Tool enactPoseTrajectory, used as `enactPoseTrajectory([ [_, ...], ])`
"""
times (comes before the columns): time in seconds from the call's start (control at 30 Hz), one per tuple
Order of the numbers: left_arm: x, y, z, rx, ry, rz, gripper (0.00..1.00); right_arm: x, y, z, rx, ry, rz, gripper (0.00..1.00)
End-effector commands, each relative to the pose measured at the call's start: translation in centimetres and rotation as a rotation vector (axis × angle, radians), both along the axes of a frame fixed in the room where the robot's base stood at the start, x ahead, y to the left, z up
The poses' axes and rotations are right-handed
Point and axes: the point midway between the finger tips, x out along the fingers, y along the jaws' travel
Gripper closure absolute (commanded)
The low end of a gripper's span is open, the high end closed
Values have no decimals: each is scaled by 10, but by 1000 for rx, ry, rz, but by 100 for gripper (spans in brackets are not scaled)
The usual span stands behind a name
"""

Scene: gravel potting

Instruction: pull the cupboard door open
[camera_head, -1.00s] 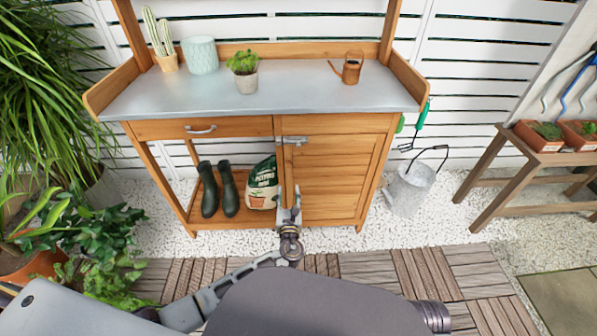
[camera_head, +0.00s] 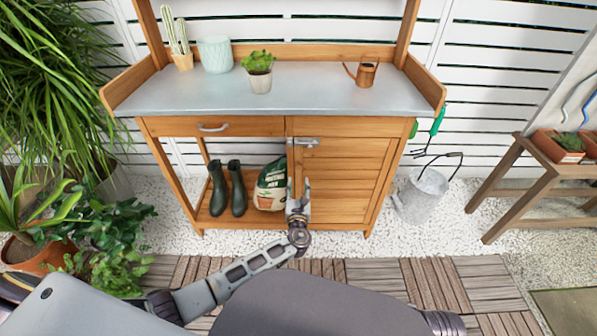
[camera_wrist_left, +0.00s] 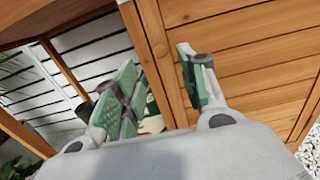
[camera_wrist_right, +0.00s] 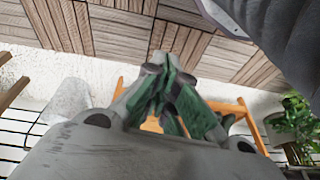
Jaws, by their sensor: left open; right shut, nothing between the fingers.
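The cupboard door (camera_head: 345,185) is the slatted wooden panel on the right of the potting bench. It looks shut, with a metal handle (camera_head: 306,142) at its upper left corner. My left gripper (camera_head: 299,184) is open in front of the door's left edge, below the handle. In the left wrist view the open fingers (camera_wrist_left: 160,78) have the wooden upright at the door's edge between them in the picture; I cannot tell whether they touch it. The handle is not visible there. My right gripper (camera_wrist_right: 168,92) is shut and empty in the right wrist view, away from the door.
Boots (camera_head: 238,188) and a potting-mix bag (camera_head: 270,186) stand on the open shelf left of the door. A metal bucket (camera_head: 422,196) stands right of the bench. Plants (camera_head: 110,235) crowd the left. Wooden decking (camera_head: 450,285) in front is clear.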

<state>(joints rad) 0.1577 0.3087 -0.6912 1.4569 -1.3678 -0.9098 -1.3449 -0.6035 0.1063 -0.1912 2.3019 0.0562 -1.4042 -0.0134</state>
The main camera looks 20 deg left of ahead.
Motion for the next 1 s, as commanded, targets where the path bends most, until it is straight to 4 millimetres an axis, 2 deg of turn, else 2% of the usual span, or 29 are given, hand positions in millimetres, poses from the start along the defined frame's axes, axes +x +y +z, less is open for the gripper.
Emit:
enactPoseTrajectory([
  [0.63,71,20,-1,1,-1,0,58,-1,5,27,27,-56,13,100],
  [1.0,89,25,0,0,1,-1,58,-3,10,0,48,-61,12,100],
])
